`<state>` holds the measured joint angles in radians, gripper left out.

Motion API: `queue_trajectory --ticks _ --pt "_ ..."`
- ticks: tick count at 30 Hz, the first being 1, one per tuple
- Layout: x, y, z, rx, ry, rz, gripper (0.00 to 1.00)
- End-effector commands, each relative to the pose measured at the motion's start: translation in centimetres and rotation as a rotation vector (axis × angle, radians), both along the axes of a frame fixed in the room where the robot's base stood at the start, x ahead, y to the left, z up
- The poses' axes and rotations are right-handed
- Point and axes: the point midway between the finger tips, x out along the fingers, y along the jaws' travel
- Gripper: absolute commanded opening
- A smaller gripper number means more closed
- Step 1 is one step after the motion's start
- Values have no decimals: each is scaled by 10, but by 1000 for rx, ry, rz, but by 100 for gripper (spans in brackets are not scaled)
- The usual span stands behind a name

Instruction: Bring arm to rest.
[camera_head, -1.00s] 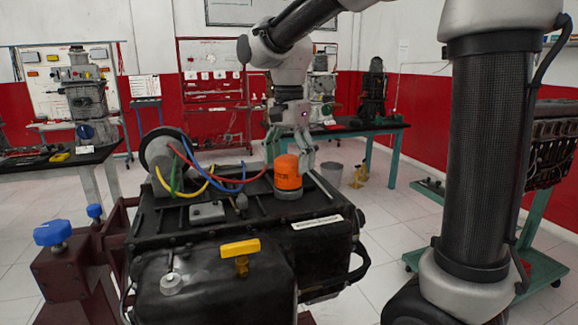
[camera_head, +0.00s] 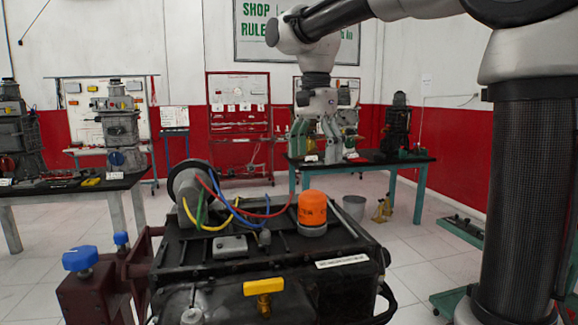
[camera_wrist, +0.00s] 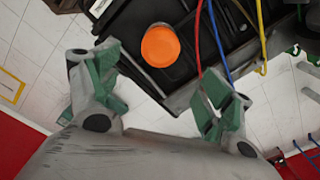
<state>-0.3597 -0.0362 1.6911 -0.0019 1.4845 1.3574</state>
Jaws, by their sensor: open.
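My gripper (camera_head: 317,150) hangs pointing down in the head view, above and behind the orange oil filter, with clear space between them. Its green-padded fingers are spread and hold nothing. In the wrist view my gripper (camera_wrist: 158,98) shows its two fingers wide apart. The orange filter (camera_head: 312,208) stands upright on the black engine block (camera_head: 300,262). It also shows from above in the wrist view, where the filter (camera_wrist: 160,46) lies beyond the fingers. My arm reaches across the top of the head view from the column at right.
Red, blue and yellow hoses (camera_head: 232,205) arch over the block beside a yellow-handled valve (camera_head: 263,288). A maroon stand with blue knobs (camera_head: 80,258) is at left. A teal-legged table (camera_head: 400,166) stands behind, with a bucket (camera_head: 354,207) on the floor. Open air surrounds my gripper.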

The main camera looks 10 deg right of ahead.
Motion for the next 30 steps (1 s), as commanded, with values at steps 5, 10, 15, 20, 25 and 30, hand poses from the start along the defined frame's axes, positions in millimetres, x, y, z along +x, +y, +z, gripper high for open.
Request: queue_trajectory --ticks 5,10,15,20,25,30 --pt "-16 -19 -2 9 -29 70 80" --pt "-75 -74 -24 8 -138 340 80" --pt "-143 -119 -69 -60 -258 662 80" --pt "-186 -139 -107 -142 -323 879 80" --pt "-202 -146 -125 -184 -343 975 80" --pt "-202 -146 -127 -187 -343 984 80"
